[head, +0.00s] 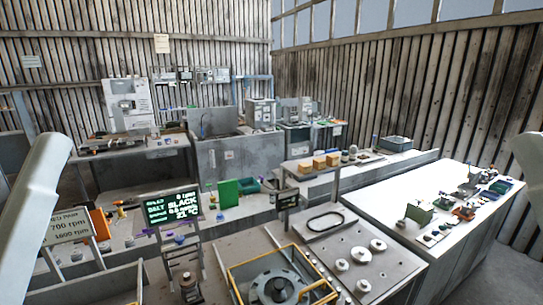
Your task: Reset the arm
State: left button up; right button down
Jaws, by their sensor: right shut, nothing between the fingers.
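A pale, smooth link of my left arm (35,200) rises along the left edge of the head view. Its gripper is outside the picture. At the right edge, a pale part of my right arm (528,160) is cut off by the frame. My right gripper is shut and empty, though its fingertips cannot be made out clearly. Neither visible arm part seems to touch anything. The blower housing (238,279), with a yellow rim and a dark round centre, sits on the grey bench at the bottom middle.
A white table (375,200) with small devices is at right.

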pick_arm(q)
notch_tip(320, 180, up, 17)
jog(key=p, duration=1.3)
pick_arm(e)
notch_tip(320, 180, up, 17)
pick_arm(q)
jog(key=shift+r, duration=0.1)
pick_arm(e)
jog(key=shift+r, duration=0.1)
